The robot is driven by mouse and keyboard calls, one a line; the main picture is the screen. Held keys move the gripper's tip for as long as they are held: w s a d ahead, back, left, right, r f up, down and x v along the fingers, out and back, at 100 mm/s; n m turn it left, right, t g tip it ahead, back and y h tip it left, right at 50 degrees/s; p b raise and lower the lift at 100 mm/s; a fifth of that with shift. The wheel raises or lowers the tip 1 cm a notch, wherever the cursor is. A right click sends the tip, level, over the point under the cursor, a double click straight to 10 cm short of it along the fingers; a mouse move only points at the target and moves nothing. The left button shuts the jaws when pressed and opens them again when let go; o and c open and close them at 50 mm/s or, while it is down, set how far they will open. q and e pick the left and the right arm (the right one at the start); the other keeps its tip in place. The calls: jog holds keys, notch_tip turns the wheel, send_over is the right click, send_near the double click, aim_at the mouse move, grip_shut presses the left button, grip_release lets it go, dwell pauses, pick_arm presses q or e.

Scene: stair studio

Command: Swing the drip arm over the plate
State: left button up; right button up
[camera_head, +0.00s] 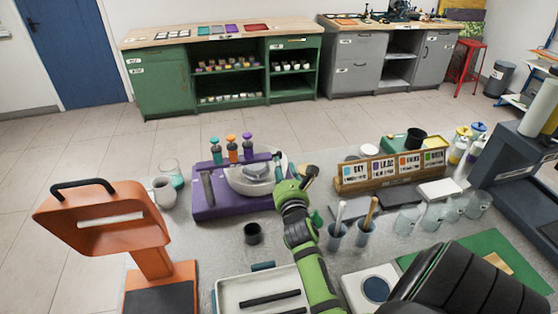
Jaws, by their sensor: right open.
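A purple stand (205,208) sits on the grey worktop, left of centre. It carries a round pale plate (240,186) with a grey piece in its middle. The drip arm seems to be the purple bar (262,157) at the plate's far edge, but I cannot tell its exact angle. Bottles with teal, orange and purple tops (232,150) stand in a row at the back of the stand. My right gripper (311,173) is open, just right of the plate, and appears empty. My green right arm hides part of the plate's right edge. My left gripper is out of view.
An orange machine (100,217) stands on the left, beside a mug (163,192). A dark cup (253,233) and a white tray (230,292) are in front. Brushes in cups (337,237), a label rack (392,170) and glass jars (432,216) crowd the right.

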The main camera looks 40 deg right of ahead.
aim_at(279, 156)
jog(key=shift+p+x, duration=0.55)
jog(key=shift+x, duration=2.55)
grip_shut()
